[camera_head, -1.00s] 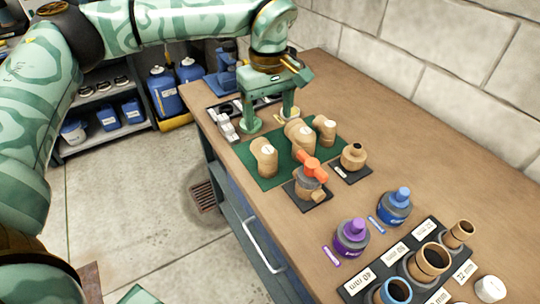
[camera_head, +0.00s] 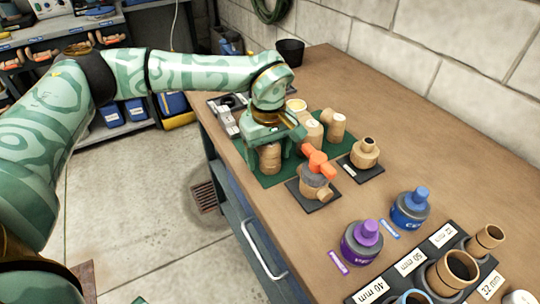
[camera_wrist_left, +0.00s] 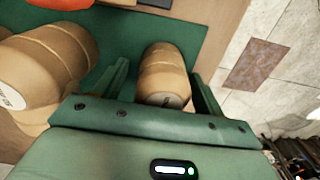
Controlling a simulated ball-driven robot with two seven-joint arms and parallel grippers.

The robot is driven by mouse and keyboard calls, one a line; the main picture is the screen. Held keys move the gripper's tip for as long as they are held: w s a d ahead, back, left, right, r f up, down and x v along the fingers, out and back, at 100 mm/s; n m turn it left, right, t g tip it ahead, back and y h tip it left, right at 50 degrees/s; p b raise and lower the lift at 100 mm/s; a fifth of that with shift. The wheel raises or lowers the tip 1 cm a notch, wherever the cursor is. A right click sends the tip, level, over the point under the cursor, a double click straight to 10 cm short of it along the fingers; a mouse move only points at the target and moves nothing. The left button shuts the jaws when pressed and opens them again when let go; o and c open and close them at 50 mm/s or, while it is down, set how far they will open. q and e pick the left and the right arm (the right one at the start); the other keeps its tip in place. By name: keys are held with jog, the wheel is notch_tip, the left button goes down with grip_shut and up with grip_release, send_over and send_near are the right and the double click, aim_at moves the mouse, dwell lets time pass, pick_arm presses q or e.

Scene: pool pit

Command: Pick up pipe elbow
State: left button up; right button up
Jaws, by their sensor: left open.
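Several tan pipe fittings with pale end faces stand on a green mat (camera_head: 285,181) on the workbench. My left gripper (camera_head: 272,160) is open over the mat's near-left part, with its fingers down on either side of one tan pipe elbow (camera_head: 270,159). In the left wrist view this elbow (camera_wrist_left: 163,72) lies between the two open fingers, with a gap to each. Its full shape is partly hidden by the gripper. Other tan fittings (camera_head: 313,133) and (camera_head: 336,126) stand just right of the gripper. My right gripper is out of view.
A valve with an orange handle (camera_head: 318,165) and a tan fitting (camera_head: 365,153) stand on dark pads close by. Purple (camera_head: 361,241) and blue (camera_head: 410,209) cans and a labelled pipe rack (camera_head: 452,270) are nearer. A black cup (camera_head: 290,52) stands behind.

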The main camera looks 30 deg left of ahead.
pick_arm(q)
jog(key=shift+r, duration=0.15)
jog(key=c, duration=1.1)
